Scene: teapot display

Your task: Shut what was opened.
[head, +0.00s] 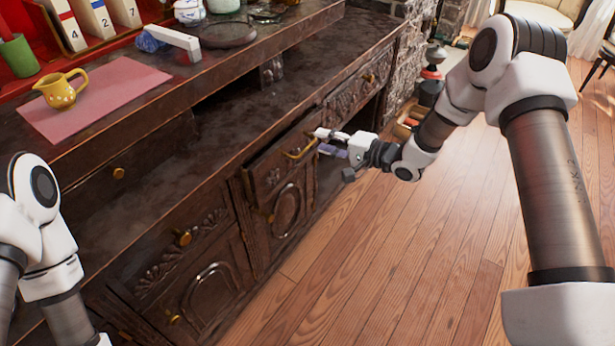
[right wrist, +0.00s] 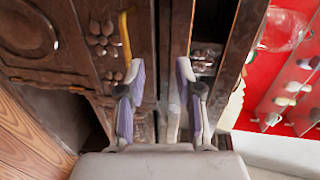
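The dark carved wooden cabinet (head: 190,205) has drawers and doors with brass pulls. A middle drawer (head: 271,176) with a curved brass handle (head: 300,149) appears to stand out a little from the cabinet front. My right gripper (head: 322,141) is at this drawer's upper right, close to the handle. The fingers (right wrist: 160,72) are apart, with dark wood beyond the gap; contact cannot be told. My left arm shows at the lower left, but its gripper is out of view.
A yellow jug (head: 61,91) stands on a pink mat (head: 105,92) on the cabinet's upper ledge. A green cup (head: 19,56), a blue-and-white object (head: 168,40) and a dark round tray (head: 229,34) are also there. The wooden floor (head: 400,265) in front is clear.

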